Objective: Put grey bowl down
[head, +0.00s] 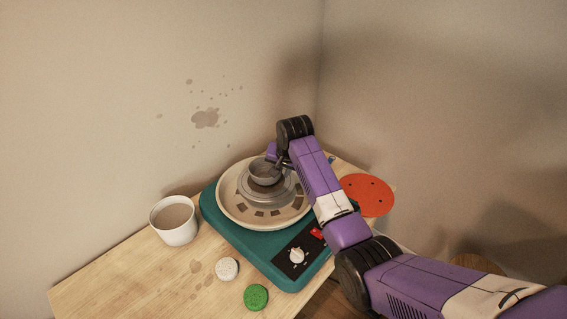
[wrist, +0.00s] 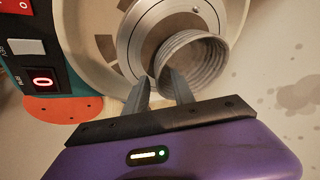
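The grey bowl (head: 265,173) is small, with ridged inner walls. In the head view it is over the middle of the pottery wheel's round grey head (head: 268,192), roughly upright; I cannot tell whether it touches. The ridged inside of the bowl (wrist: 203,62) also shows in the wrist view. My gripper (head: 276,165) is at the bowl's right side. In the wrist view my gripper's fingers (wrist: 160,76) are close together, one on each side of the bowl's near rim, pinching it. The arm hides part of the wheel's right side.
The teal wheel base (head: 227,232) has a knob and red switch. A white cup (head: 174,230) stands left on the wooden table (head: 125,282). A white disc (head: 227,269) and green disc (head: 256,297) lie in front. An orange disc (head: 372,196) lies right. Walls close the back.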

